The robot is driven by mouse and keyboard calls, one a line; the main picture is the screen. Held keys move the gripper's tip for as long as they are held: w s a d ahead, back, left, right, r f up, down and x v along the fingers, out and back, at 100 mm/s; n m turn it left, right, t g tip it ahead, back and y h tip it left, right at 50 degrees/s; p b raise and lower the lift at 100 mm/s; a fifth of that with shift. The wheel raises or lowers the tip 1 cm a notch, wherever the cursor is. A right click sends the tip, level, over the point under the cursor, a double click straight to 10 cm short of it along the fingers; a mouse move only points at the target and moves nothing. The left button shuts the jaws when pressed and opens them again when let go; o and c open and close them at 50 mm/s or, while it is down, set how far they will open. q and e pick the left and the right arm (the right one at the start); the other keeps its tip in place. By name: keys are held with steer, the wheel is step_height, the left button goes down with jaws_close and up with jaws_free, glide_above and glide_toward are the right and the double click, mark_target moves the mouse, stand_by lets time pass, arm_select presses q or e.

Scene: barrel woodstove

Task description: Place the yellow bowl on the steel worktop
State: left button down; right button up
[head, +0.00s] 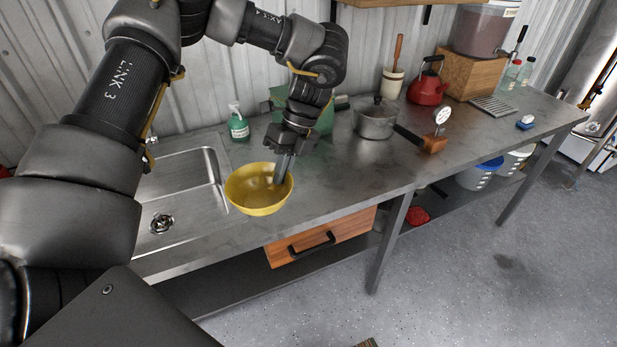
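The yellow bowl (249,196) is upright, with its opening facing up, over the steel worktop (330,185) just right of the sink. My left gripper (282,178) comes down from above at the bowl's right side. Its fingers are close together at the rim and appear shut on the bowl's wall, with a finger showing inside the bowl. I cannot tell whether the bowl's base touches the worktop or hangs slightly above it. My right gripper is not in view.
The sink (185,172) lies left of the bowl. A green soap bottle (238,127) and a green box (322,122) stand behind. The worktop's front middle is clear.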

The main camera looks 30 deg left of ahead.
mark_target(254, 168)
arm_select(q)
steer(key=a+m+t+y, duration=0.1)
steer(key=a+m, duration=0.1)
steer(key=m, duration=0.3)
steer(key=s+a+m+t+y, duration=0.1)
steer(key=a+m+t, duration=0.1)
steer(key=m, duration=0.3)
steer(key=s+a+f+m+t+y+p, duration=0.1)
steer(key=a+m, duration=0.1)
steer(key=m, duration=0.2)
steer(key=shift+a+m+t, duration=0.4)
steer(key=s+a+m+t+h, duration=0.2)
steer(key=a+m+t, duration=0.3)
steer(key=m, duration=1)
steer(key=shift+s+a+f+m+h+p, duration=0.3)
steer(key=shift+a+m+h+p, duration=0.15)
steer(key=shift+a+h, duration=0.4)
steer(key=w+f+b, duration=0.1)
steer(key=w+f, duration=0.2)
steer(key=w, duration=0.1)
steer(key=w+d+f+b, duration=0.1)
steer(key=w+f+b, duration=0.1)
steer(key=w+f, duration=0.1)
steer(key=w+f+b, duration=0.2)
steer(key=w+f, duration=0.1)
steer(key=w, duration=0.3)
steer(key=shift+d, duration=0.15)
steer(key=shift+w+f, duration=0.2)
steer(key=shift+w, duration=0.1)
